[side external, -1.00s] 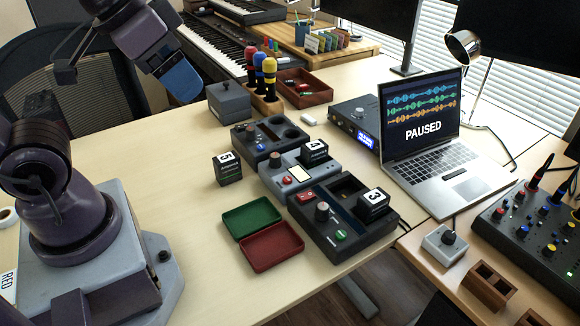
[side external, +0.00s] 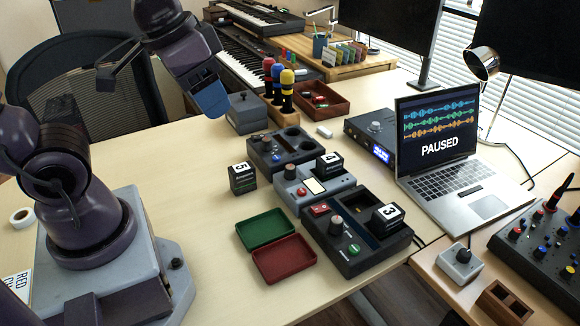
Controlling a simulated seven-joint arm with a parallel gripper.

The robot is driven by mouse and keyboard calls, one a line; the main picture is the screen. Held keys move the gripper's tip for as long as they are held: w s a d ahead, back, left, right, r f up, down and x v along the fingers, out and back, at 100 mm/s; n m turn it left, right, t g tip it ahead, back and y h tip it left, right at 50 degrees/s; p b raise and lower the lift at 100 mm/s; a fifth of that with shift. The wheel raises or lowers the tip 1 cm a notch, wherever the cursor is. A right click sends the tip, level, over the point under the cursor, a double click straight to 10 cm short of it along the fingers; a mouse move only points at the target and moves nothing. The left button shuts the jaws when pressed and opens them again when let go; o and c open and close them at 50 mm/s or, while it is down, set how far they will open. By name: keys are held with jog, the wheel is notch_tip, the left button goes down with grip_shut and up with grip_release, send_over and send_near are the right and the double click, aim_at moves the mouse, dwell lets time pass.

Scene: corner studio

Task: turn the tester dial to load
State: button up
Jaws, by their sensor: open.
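Three control units stand in a row on the table. The middle one, a light grey unit (side external: 336,184) with a lit pale screen, looks like the tester. It has a dark dial (side external: 290,171) at its left end, a red button and a block marked 4 (side external: 329,164) at its right. The dial's setting and labels are too small to read. My gripper (side external: 212,102), with a blue end, hangs above the table, up and left of the units, apart from the dial. It points down and appears empty; the gap between its fingers is hard to see.
A dark unit (side external: 268,162) with a knob lies behind; another (side external: 345,250) with a knob and block 3 lies in front. Block 5 (side external: 242,178), a green tray (side external: 264,229) and a red tray (side external: 283,259) are left. The laptop (side external: 446,160) stands right.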

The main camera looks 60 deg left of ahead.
jog(key=w+a+f+n+g, duration=0.35)
jog(key=w+f+n, duration=0.2)
jog(key=w, duration=0.25)
jog(key=n, duration=1.2)
send_near(290, 167)
jog(key=shift+g, duration=0.35)
jog(key=f, duration=1)
jog(key=shift+w+f, duration=0.1)
jog(key=shift+w, duration=0.25)
jog(key=c, duration=0.9)
